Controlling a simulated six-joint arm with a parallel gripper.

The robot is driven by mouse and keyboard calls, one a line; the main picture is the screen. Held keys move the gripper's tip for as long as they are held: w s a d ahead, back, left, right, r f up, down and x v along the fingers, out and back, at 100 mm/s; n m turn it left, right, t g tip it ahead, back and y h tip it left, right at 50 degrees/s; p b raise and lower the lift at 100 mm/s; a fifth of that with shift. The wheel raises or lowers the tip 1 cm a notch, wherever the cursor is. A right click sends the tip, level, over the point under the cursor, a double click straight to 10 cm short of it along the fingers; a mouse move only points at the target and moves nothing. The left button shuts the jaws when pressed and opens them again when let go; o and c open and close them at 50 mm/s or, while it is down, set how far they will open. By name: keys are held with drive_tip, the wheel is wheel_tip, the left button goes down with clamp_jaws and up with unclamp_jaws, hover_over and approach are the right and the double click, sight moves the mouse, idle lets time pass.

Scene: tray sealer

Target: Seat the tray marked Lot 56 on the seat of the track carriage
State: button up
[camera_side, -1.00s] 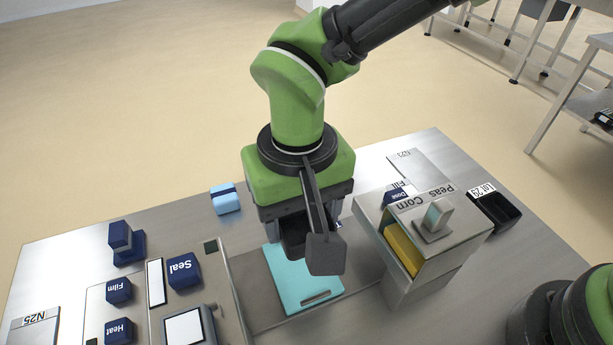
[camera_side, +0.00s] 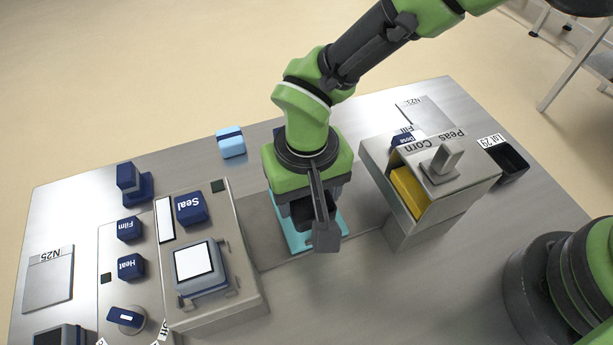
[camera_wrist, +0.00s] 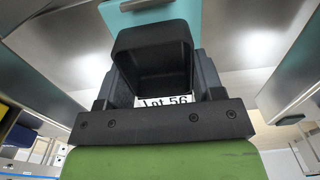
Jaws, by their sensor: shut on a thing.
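My gripper (camera_side: 316,222) is shut on a black open-topped tray (camera_side: 300,210). In the wrist view the tray (camera_wrist: 152,62) sits between the two fingers, and its white label (camera_wrist: 166,101) reads Lot 56. The tray looks empty. The turquoise track carriage (camera_side: 332,229) is under the gripper and tray in the side view, largely covered by them. A turquoise edge (camera_wrist: 185,12) also shows beyond the tray in the wrist view. The carriage's seat is hidden, and I cannot tell whether the tray touches it.
Left of the track stands the sealer panel with a Seal block (camera_side: 190,208) and a white-topped press (camera_side: 196,262). Right stands the Peas/Corn hopper (camera_side: 440,185), close to my gripper. A black Lot 29 tray (camera_side: 511,163) is at far right. A light-blue block (camera_side: 231,147) lies behind.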

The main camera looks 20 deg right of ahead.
drive_tip(key=shift+f, duration=0.4)
drive_tip(key=shift+f, duration=0.2)
idle(0.3)
drive_tip(key=o, duration=1)
drive_tip(key=shift+r, duration=0.1)
drive_tip(key=shift+r, duration=3.95)
